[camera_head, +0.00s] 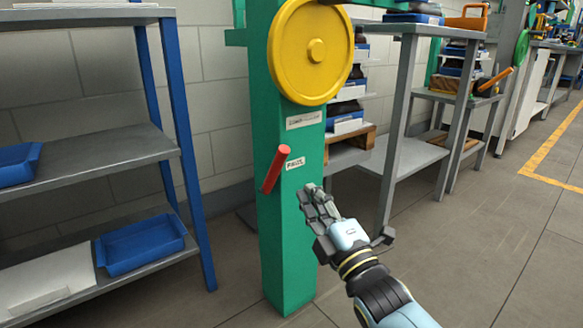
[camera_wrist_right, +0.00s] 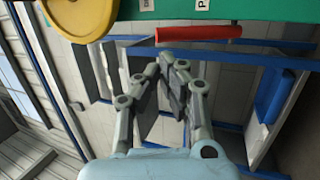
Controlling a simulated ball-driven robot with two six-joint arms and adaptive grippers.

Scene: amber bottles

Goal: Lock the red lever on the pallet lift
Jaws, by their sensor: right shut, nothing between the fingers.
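The red lever (camera_head: 275,170) is a short bar on the green column of the pallet lift (camera_head: 287,245). It leans, its upper end to the right, beside a small white label. In the right wrist view the red lever (camera_wrist_right: 198,33) lies across the top, just beyond my fingertips. My right gripper (camera_head: 314,195) is in front of the column, to the right of and a little below the lever. Its fingers are shut and empty, and they appear apart from the lever; the fingers also show in the right wrist view (camera_wrist_right: 172,72). My left gripper is not in view.
A yellow handwheel (camera_head: 310,50) sits on the column above the lever. A grey shelf with blue posts (camera_head: 95,155) stands at left, holding blue trays (camera_head: 140,245). Grey tables (camera_head: 400,120) stand behind at right. The floor at right is clear.

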